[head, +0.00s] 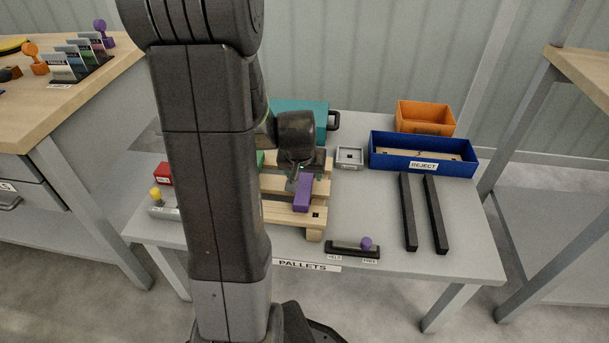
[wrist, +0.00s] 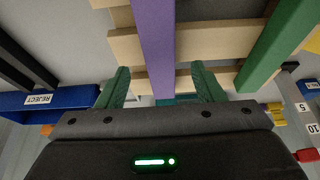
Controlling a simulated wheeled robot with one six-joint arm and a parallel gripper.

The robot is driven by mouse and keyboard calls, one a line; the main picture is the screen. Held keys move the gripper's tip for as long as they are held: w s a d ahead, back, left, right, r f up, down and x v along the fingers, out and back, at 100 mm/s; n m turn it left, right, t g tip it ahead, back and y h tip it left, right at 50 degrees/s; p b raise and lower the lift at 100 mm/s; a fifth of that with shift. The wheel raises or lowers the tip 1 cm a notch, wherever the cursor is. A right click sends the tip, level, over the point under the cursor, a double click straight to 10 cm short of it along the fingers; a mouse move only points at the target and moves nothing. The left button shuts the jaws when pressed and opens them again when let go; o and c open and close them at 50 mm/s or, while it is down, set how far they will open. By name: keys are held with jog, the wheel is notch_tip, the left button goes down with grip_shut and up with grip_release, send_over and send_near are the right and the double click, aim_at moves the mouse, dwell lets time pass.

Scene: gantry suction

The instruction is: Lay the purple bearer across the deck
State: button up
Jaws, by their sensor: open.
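The purple bearer (head: 303,193) lies lengthwise over the pale wooden slats of the pallet deck (head: 283,213), crossing them. It also runs up the middle of the wrist view (wrist: 155,45), over the slats. My gripper (head: 300,172) is above its far end in the head view. In the wrist view the green fingers of my gripper (wrist: 159,75) are apart, one on each side of the bearer, with a gap on both sides. A green bearer (wrist: 282,40) lies parallel to the purple one, on the right. My arm hides the deck's left part in the head view.
A blue REJECT tray (head: 421,168) and an orange bin (head: 425,117) stand at the back right. Two black bars (head: 422,213) lie right of the pallet. A black slider with a purple knob (head: 366,243) is at the front. A teal case (head: 300,116) stands behind.

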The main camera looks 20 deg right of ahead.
aim_at(305, 181)
jog(key=p+v, duration=0.2)
jog(key=v, duration=0.7)
jog(key=shift+f, duration=0.1)
jog(key=b+x, duration=0.4)
jog(key=x, duration=0.9)
jog(key=shift+w+d+f, duration=0.1)
jog(key=shift+f, duration=0.25)
jog(key=shift+r, duration=0.35)
